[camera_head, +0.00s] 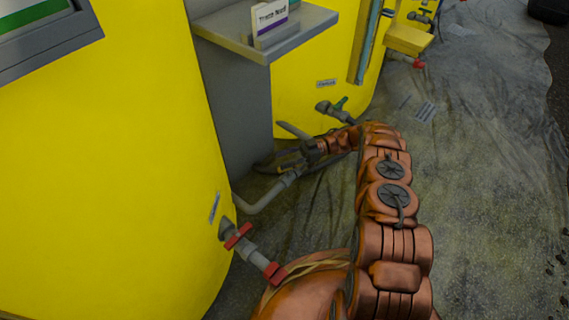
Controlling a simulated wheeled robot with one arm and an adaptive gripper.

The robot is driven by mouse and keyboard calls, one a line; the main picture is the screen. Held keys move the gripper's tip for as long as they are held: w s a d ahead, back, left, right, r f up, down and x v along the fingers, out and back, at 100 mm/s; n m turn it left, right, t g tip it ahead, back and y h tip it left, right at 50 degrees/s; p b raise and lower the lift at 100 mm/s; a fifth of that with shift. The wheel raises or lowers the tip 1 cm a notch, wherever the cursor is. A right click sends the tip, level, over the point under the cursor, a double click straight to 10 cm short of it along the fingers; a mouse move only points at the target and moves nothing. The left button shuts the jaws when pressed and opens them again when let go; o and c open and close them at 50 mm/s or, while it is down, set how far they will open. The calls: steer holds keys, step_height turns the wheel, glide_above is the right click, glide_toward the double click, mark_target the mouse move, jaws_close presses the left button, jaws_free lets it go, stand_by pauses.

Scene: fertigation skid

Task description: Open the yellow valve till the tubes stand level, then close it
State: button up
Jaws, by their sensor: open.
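My copper-coloured arm reaches forward along the floor to the pipework between two yellow tanks. My gripper (305,155) is at its far end, low beside a grey pipe (262,203); it is open, but its fingers are small and partly merge with the pipe and cables. A flat grey lever (294,131) sticks up just above the gripper; I cannot tell whether it belongs to the valve. No yellow valve handle shows clearly. An upright strip with a bluish edge (369,45) stands against the far tank; no liquid levels can be read in it.
The near yellow tank (110,170) has a red-handled valve (238,236). The far yellow tank (310,95) has a green-handled valve (341,104). A grey shelf (265,35) holding a sign (270,18) overhangs the pipework. The grey sheeted floor (480,170) at right is clear.

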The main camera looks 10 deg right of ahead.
steer(key=shift+r, duration=2.55)
